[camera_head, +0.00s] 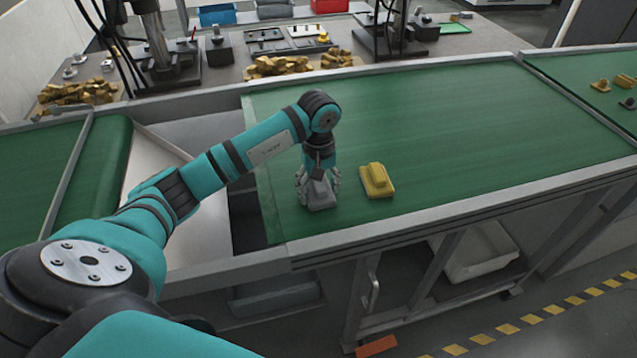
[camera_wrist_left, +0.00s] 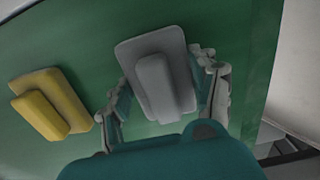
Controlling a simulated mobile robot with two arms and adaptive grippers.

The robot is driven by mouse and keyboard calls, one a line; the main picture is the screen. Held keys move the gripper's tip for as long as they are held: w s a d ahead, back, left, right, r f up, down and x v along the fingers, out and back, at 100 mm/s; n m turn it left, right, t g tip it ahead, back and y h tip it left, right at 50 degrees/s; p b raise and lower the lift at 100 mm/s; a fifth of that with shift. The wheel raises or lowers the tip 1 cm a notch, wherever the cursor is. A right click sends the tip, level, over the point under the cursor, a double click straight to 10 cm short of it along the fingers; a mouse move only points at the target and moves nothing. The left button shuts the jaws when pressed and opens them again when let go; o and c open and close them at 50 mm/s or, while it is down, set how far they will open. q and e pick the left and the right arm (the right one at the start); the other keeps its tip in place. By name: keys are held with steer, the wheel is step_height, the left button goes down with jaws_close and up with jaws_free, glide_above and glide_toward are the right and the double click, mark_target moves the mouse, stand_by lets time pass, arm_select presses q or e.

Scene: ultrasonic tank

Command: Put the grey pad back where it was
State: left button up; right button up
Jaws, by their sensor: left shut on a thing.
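The grey pad (camera_head: 321,194) is at the left end of the green work surface (camera_head: 450,120) in the head view. It has a flat base with a raised block on top. My left gripper (camera_head: 318,184) points down over it and is shut on it. In the left wrist view the grey pad (camera_wrist_left: 157,75) lies between the fingers of my left gripper (camera_wrist_left: 165,92). Whether the pad touches the surface or hangs just above it, I cannot tell. A yellow pad (camera_head: 376,181) of similar shape lies to its right. My right gripper is out of view.
The yellow pad (camera_wrist_left: 52,103) lies left of the grey one in the left wrist view, a short gap away. The green surface is clear beyond both pads. Yellow and dark pieces (camera_head: 602,85) lie at the far right. A white bin (camera_head: 478,250) stands underneath.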

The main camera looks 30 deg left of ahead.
arm_select(q)
steer(key=shift+f+b, duration=0.2)
steer(key=shift+b, duration=0.1)
steer(key=o, duration=1.1)
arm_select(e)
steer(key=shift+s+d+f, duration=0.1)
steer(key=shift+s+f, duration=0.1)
arm_select(q)
steer(key=shift+r, duration=0.15)
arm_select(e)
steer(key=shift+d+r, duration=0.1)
